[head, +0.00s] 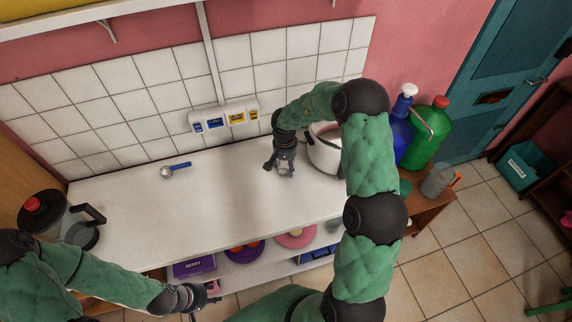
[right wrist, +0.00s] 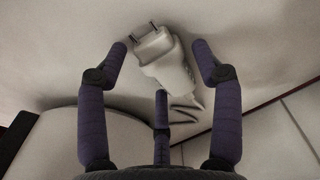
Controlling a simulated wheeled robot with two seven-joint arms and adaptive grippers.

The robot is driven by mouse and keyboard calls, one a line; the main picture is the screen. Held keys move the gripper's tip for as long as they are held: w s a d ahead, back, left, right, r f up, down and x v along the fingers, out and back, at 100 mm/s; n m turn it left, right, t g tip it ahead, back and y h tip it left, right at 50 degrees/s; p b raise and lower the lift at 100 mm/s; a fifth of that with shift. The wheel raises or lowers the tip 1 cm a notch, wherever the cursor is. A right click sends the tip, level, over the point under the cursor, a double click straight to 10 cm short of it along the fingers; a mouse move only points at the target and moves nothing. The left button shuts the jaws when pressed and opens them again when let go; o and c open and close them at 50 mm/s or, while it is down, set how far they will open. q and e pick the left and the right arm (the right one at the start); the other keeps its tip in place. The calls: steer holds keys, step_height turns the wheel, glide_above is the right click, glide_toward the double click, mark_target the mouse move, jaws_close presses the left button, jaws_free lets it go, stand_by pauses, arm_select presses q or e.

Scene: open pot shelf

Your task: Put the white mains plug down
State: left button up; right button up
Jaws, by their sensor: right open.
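The white mains plug (right wrist: 165,62) shows in the right wrist view, its two metal pins pointing to the upper left and its tail toward my palm. It is between the spread fingers of my right gripper (right wrist: 160,65), with gaps visible at both sides. The plug appears to lie on the white counter, but exact contact is hard to tell. In the head view my right gripper (head: 282,168) is low over the counter (head: 200,215), left of a white pot (head: 323,158); its fingers mostly hide the plug. My left gripper (head: 208,291) is at the counter's front edge, its fingers unclear.
A blue-handled ladle (head: 175,170) lies on the left of the counter. A glass jug (head: 80,228) stands at far left. A socket strip (head: 225,116) is on the tiled wall. Blue (head: 402,125) and green (head: 428,135) bottles stand at right. The counter's middle is clear.

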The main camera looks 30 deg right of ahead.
step_height(320, 180, up, 12)
steer(key=p, duration=0.3)
steer(key=shift+a+r+p, duration=0.2)
steer(key=shift+a+p, duration=0.05)
steer(key=shift+p, duration=0.1)
steer(key=shift+s+r, duration=0.1)
